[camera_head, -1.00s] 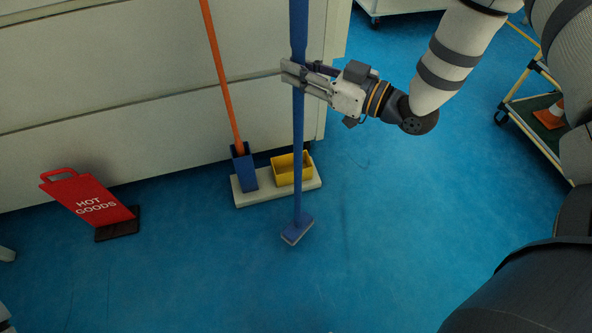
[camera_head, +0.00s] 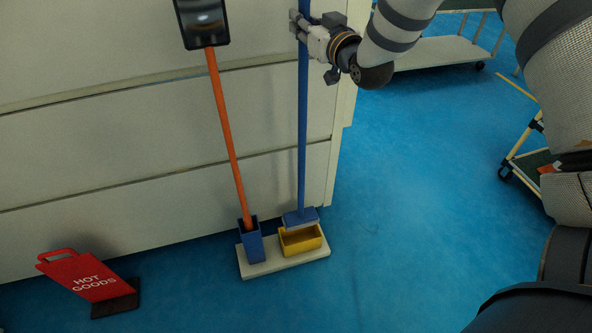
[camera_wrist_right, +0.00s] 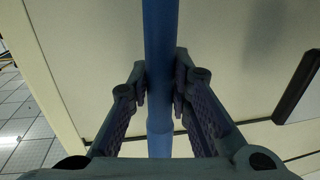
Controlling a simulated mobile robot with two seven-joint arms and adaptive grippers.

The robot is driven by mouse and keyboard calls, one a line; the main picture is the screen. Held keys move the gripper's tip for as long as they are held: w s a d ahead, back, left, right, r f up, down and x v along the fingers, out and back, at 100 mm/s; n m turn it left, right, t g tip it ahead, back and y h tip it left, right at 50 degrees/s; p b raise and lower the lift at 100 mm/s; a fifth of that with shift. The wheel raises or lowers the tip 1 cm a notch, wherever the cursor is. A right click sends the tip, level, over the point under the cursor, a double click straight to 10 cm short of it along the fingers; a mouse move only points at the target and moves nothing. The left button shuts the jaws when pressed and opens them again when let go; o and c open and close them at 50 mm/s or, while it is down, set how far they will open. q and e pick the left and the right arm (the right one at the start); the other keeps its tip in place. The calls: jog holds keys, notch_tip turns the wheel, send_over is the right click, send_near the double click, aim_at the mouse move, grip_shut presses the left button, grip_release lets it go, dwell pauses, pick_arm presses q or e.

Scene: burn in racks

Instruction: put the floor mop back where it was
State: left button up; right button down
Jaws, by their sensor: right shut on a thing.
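The floor mop (camera_head: 303,150) has a blue pole and a flat blue head with a pale underside. It hangs upright, its head just above the yellow tray (camera_head: 300,241) as seen in the head view; the exact gap is hard to tell. My right gripper (camera_head: 297,22) is shut on the pole near the top of the head view. In the right wrist view the pole (camera_wrist_right: 160,60) stands between both fingers. The yellow tray sits on a white base (camera_head: 290,266) beside a blue square holder (camera_head: 250,244). My left gripper is not in view.
An orange-handled tool (camera_head: 228,130) with a dark head stands in the blue holder. A red "HOT GOODS" sign (camera_head: 88,277) stands at left. The pale cabinet wall (camera_head: 100,150) is close behind. Carts stand at right (camera_head: 440,52). Blue floor in front is clear.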

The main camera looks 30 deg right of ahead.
aim_at(305, 98)
notch_tip(305, 98, down, 18)
jog(key=b, duration=0.3)
jog(key=shift+r, duration=0.15)
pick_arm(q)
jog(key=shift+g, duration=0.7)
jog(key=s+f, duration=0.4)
pick_arm(e)
jog(key=c, duration=1.5)
grip_release()
jog(key=shift+o, duration=0.2)
